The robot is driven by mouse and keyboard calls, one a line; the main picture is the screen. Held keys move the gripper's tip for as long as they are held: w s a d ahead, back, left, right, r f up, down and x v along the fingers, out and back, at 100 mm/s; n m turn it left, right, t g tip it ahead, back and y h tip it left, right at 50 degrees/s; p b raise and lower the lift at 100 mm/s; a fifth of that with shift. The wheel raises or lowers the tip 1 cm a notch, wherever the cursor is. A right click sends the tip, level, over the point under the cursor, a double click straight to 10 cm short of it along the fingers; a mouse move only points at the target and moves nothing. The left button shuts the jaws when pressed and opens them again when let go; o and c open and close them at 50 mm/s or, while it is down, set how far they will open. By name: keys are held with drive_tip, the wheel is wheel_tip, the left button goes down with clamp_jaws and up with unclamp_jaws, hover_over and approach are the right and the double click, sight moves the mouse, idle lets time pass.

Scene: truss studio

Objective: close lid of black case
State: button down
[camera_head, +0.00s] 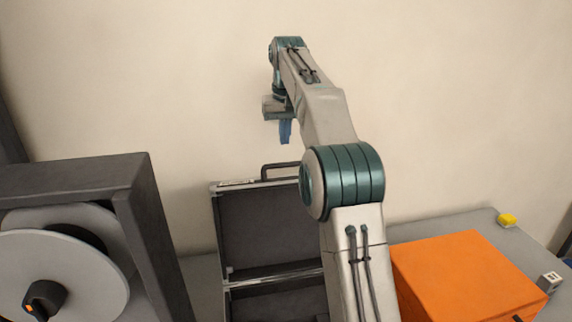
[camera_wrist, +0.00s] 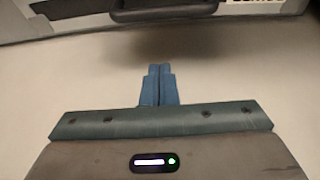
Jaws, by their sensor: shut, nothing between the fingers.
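The black case (camera_head: 262,229) stands on the grey table with its lid open and raised upright toward the wall. The lid's metal edge and a dark handle (camera_head: 280,167) show at its top. My arm hides the right part of the case. My gripper (camera_head: 285,139) is above and behind the raised lid, with its blue fingers pointing down and shut on nothing. In the wrist view the shut fingers (camera_wrist: 157,70) are apart from the lid edge and handle (camera_wrist: 163,10), which show at the top of the picture.
A large reel in a dark frame (camera_head: 145,215) stands at the left. An orange box (camera_head: 465,272) sits right of the case. The pale wall is behind.

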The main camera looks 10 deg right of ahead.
wheel_tip(320, 180, down, 9)
drive_tip(key=s+b, duration=0.1)
drive_tip(key=shift+s+b, duration=0.2)
drive_tip(key=shift+b, duration=0.1)
idle(0.4)
drive_tip(key=shift+s, duration=0.1)
drive_tip(key=shift+f, duration=0.1)
idle(0.3)
